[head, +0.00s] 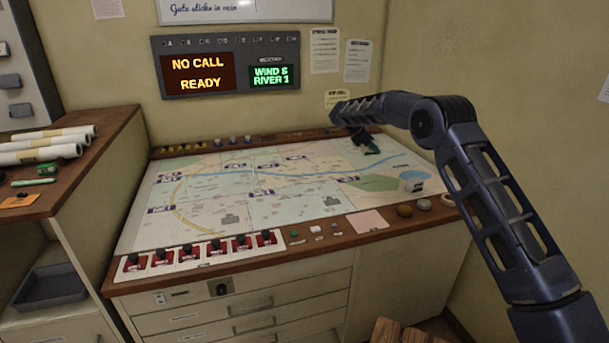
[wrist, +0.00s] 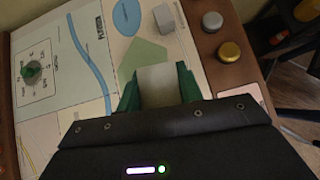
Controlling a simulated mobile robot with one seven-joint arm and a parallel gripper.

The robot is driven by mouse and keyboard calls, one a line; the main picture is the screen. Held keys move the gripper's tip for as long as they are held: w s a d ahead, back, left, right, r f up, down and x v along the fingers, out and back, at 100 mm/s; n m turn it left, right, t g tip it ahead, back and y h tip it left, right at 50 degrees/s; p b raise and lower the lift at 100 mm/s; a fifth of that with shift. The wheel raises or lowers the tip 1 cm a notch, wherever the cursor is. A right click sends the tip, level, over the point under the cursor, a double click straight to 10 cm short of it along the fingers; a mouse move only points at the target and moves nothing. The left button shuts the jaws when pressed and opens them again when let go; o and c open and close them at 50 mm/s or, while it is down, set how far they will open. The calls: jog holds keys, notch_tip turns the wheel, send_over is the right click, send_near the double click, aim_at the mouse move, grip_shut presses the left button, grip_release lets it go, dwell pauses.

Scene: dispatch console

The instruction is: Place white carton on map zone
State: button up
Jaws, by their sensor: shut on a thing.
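In the wrist view, my gripper (wrist: 158,88) has two green fingers shut on a pale, whitish block (wrist: 158,84), which looks like the white carton. In the head view my gripper (head: 371,148) is over the far right part of the map (head: 230,210), and the block cannot be made out there. The map has pale coloured zones, a blue river, dark labels and a green zone (wrist: 140,58) just beyond the held block in the wrist view. A separate grey-white cube (wrist: 165,17) stands by the blue oval; it also shows in the head view (head: 416,187).
A gold knob (head: 404,210), a silver knob (head: 424,205) and a pink pad (head: 368,221) line the wooden front edge. Red switches (head: 200,252) stand at front left. Small buttons (head: 233,140) line the back edge. The map's middle is mostly clear.

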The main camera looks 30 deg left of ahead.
jog(key=s+a+f+n+t+y, duration=0.15)
jog(key=s+a+n+y, duration=0.35)
jog(key=s+a, duration=0.7)
jog(key=s+a+f+n+t+y, duration=0.15)
jog(key=s+a+n+y, duration=0.25)
jog(key=s+a+n, duration=0.9)
jog(key=s+a+r+n+g+y, duration=0.1)
jog(key=s+a+n+g+y, duration=0.2)
jog(key=s+a, duration=0.9)
jog(key=s+a+r+n+g+y, duration=0.2)
jog(key=s+a+n+y, duration=0.1)
jog(key=s+a, duration=0.9)
jog(key=f, duration=0.6)
jog(key=s+d+f, duration=0.1)
jog(key=f, duration=0.6)
jog(key=s+d+f, duration=0.1)
jog(key=f, duration=0.5)
jog(key=shift+f, duration=0.35)
jog(key=shift+w+f, duration=0.1)
jog(key=shift+f, duration=0.05)
jog(key=o, duration=0.9)
jog(key=shift+o, duration=0.6)
